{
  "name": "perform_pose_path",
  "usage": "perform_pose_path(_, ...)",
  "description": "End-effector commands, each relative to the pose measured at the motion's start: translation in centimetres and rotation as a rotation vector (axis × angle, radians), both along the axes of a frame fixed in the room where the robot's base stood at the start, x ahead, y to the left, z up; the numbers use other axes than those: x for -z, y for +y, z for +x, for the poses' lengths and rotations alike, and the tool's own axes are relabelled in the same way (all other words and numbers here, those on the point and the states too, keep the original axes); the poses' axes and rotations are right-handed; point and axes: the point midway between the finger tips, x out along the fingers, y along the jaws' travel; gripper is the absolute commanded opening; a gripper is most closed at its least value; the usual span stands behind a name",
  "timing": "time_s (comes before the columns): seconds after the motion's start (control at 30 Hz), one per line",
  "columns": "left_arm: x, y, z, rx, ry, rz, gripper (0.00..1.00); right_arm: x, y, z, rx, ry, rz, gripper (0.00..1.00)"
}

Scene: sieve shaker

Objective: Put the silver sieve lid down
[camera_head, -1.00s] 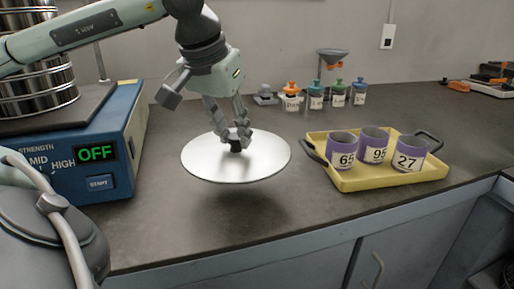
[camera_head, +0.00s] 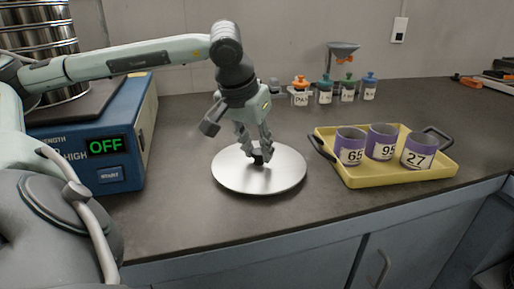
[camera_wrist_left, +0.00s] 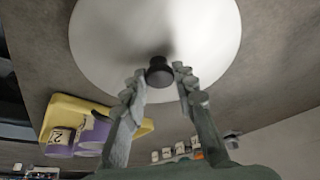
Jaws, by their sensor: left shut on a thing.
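The silver sieve lid (camera_head: 236,176) is a round flat disc with a black knob (camera_head: 257,157). It lies level at the dark counter, between the blue shaker and the yellow tray. It looks to be on or just above the counter surface. My left gripper (camera_head: 256,156) comes down from above, its fingers shut around the knob. In the left wrist view the lid (camera_wrist_left: 110,45) fills the top, with the knob (camera_wrist_left: 159,72) at the fingertips. My right gripper is not in view.
The blue sieve shaker (camera_head: 120,175), showing OFF, stands left with steel sieves (camera_head: 40,45) on it. A yellow tray (camera_head: 385,180) with three purple cups (camera_head: 382,142) is to the right. Small bottles (camera_head: 325,90) and a funnel stand (camera_head: 342,52) are behind. The counter in front of the lid is clear.

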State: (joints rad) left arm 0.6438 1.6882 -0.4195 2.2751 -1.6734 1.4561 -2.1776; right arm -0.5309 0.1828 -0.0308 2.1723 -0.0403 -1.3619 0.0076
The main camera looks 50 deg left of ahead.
Motion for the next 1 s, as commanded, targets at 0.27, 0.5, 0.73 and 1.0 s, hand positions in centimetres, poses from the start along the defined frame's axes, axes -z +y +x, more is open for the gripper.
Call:
perform_pose_path(0.27,0.2,0.0,0.0,0.0,0.0,0.0,0.39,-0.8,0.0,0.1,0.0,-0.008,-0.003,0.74)
perform_pose_path(0.5,0.2,0.0,0.0,0.0,0.0,0.0,0.48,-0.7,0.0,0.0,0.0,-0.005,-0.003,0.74)
perform_pose_path(0.73,-0.2,0.0,0.0,0.0,0.0,0.0,0.48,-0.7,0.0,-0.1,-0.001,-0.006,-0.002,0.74)
perform_pose_path(1.0,-5.0,-0.6,-1.8,0.0,-0.005,0.002,0.48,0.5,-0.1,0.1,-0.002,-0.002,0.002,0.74)
